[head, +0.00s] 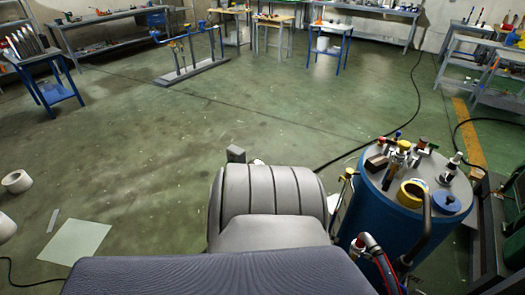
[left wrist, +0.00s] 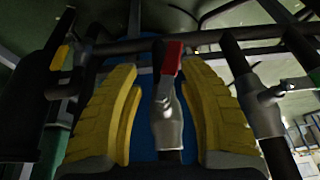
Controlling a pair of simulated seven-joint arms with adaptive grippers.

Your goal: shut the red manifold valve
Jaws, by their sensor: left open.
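In the left wrist view the red valve handle (left wrist: 171,57) stands up from a grey metal valve body (left wrist: 166,105) on a dark pipe manifold. My left gripper (left wrist: 157,66) has yellow ribbed fingers, open, one on each side of the valve. Dark gaps show between the fingers and the valve, and the handle lies nearer the right finger. I cannot tell its depth relative to the fingertips. I cannot make out the left gripper or this valve in the head view. My right gripper is in neither view.
A dark horizontal pipe (left wrist: 210,38) crosses behind the handle. Another grey valve (left wrist: 270,95) is to the right, and a yellow part (left wrist: 60,57) to the left. In the head view a blue drum (head: 366,212) carries loose items. Open floor (head: 150,140) lies at left.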

